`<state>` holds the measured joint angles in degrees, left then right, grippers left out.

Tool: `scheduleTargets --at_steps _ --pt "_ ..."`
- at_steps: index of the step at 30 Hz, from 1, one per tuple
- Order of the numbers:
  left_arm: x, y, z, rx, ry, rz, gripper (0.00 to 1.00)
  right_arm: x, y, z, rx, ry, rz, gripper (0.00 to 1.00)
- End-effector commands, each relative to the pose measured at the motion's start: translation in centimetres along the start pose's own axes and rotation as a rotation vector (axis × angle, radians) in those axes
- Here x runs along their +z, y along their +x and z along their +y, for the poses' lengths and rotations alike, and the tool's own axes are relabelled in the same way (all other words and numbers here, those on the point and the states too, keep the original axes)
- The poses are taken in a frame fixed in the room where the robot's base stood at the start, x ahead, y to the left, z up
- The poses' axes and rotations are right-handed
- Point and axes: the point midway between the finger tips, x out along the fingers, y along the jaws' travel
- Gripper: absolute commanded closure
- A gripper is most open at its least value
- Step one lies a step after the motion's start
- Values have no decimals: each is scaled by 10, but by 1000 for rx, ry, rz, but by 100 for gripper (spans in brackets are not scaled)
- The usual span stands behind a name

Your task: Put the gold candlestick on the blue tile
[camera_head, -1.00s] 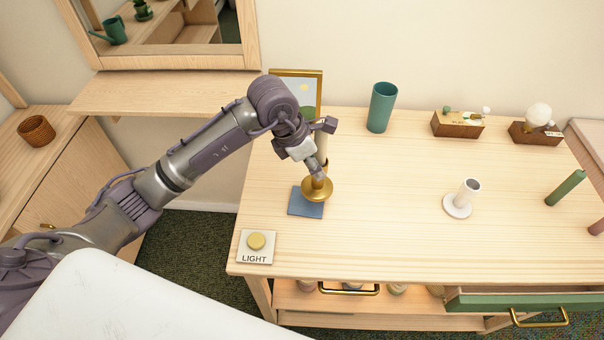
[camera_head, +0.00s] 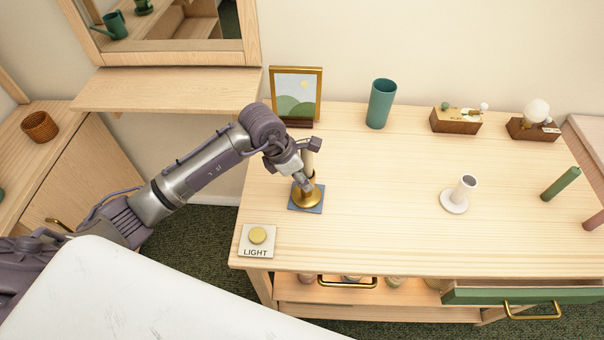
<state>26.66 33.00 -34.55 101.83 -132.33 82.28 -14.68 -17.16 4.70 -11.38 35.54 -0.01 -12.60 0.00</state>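The gold candlestick (camera_head: 306,197) has a round gold base and carries a pale candle (camera_head: 308,160). Its base is over the blue tile (camera_head: 319,207), whose edges show around it, and it looks upright and resting on the tile. My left gripper (camera_head: 306,176) is at the candlestick's stem, just above the base. Its fingers partly hide the stem, and I cannot tell whether they grip it or stand apart from it. My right gripper is not in view.
A light button (camera_head: 257,240) is at the table's front left. A picture frame (camera_head: 296,95) and green vase (camera_head: 381,103) stand behind. A white candlestick (camera_head: 459,194) is to the right. A green drawer (camera_head: 520,291) is open below. The table's middle is clear.

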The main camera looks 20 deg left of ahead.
Motion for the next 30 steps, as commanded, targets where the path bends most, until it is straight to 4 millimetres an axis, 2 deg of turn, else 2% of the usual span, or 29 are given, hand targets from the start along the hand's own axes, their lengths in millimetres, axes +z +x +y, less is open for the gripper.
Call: scheduleTargets --at_steps 1,3,11,15,17,30 --pt "0 0 0 0 0 0 42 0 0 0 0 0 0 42" --pt "0 0 0 0 0 0 35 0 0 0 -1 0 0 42" --pt "0 -1 0 0 0 0 35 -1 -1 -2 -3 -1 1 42" --pt "1 -8 1 2 0 -2 35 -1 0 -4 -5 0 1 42" --pt "1 -16 2 4 0 -1 35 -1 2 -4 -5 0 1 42" --pt "1 -104 1 4 1 -2 35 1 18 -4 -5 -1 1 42"
